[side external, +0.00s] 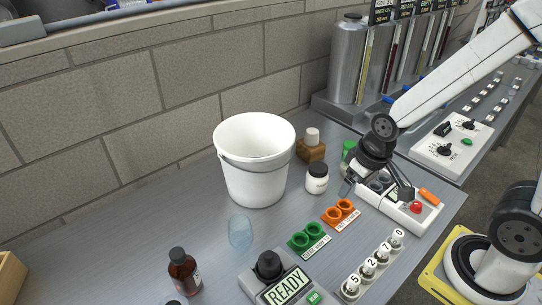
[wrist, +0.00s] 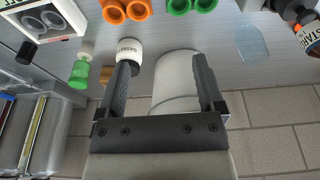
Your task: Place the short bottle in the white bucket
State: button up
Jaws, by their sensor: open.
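The white bucket (side external: 254,180) stands upright on the grey bench with its open top up. In the wrist view the bucket (wrist: 177,75) shows between my fingers, beyond them. My gripper (side external: 377,189) is open and empty above the white control box, right of the bucket, apart from the bottles.
Orange cups (side external: 340,213) and green cups (side external: 308,241) lie in front of the bucket. A clear glass (side external: 240,232), a READY display (side external: 284,288) and numbered knobs (side external: 368,268) stand nearer. A metal tank (side external: 347,60) with gauges stands behind. A brick wall bounds the back.

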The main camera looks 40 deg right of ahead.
jog(key=w+a+n+t, duration=0.2)
jog(key=w+a+n, duration=0.15)
jog(key=w, duration=0.35)
jog(key=n+y, duration=0.8)
jog(key=n, duration=0.1)
send_near(183, 251)
jog(key=shift+g, duration=0.3)
jog(key=x, duration=0.6)
jog(key=shift+w, duration=0.2)
jog(key=shift+a, duration=0.15)
jog(key=shift+x, duration=1.15)
jog(key=shift+w+f, duration=0.1)
jog(key=shift+w, duration=0.05)
jog(key=shift+x, duration=2.45)
